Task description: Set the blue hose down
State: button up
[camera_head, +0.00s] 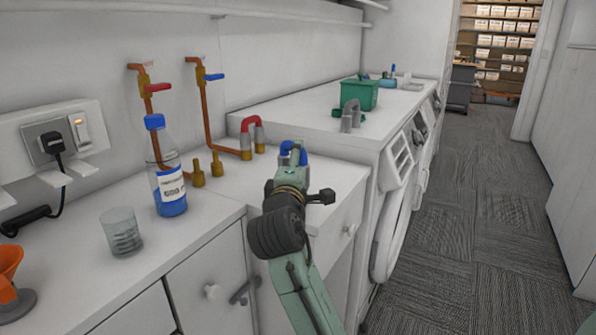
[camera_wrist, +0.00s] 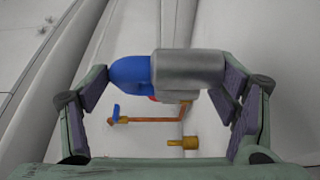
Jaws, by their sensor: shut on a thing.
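The blue hose (camera_head: 286,149) is a short bent blue piece with a grey end. In the head view it shows at the tip of my gripper (camera_head: 290,160), near the right end of the counter, partly hidden by the gripper. In the wrist view its blue bend (camera_wrist: 130,73) and grey end (camera_wrist: 188,75) lie between the two finger pads of my gripper (camera_wrist: 165,90). My gripper is shut on it. Whether the hose touches the counter (camera_head: 222,192) cannot be told.
A red-and-grey hose (camera_head: 252,128) stands behind, near brass fittings (camera_head: 217,165) and copper taps. A bottle of blue liquid (camera_head: 170,185) and a glass (camera_head: 121,233) stand left. A green basket (camera_head: 358,95) and a grey-and-green hose (camera_head: 350,112) sit on the machine top (camera_head: 300,112).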

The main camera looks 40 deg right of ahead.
jog(key=shift+f, duration=0.7)
jog(key=shift+f, duration=0.1)
jog(key=shift+f+b, duration=0.55)
jog(key=shift+f, duration=0.05)
jog(key=o, duration=1)
jog(key=shift+o, duration=0.2)
jog(key=shift+r+p, duration=0.5)
jog(key=shift+p, duration=0.1)
jog(key=shift+s+a, duration=0.15)
jog(key=shift+s, duration=0.05)
jog(key=b+v, duration=0.2)
jog(key=v, duration=0.9)
jog(key=shift+s+a+b, duration=0.2)
jog(key=shift+b, duration=0.15)
jog(key=shift+r, duration=0.15)
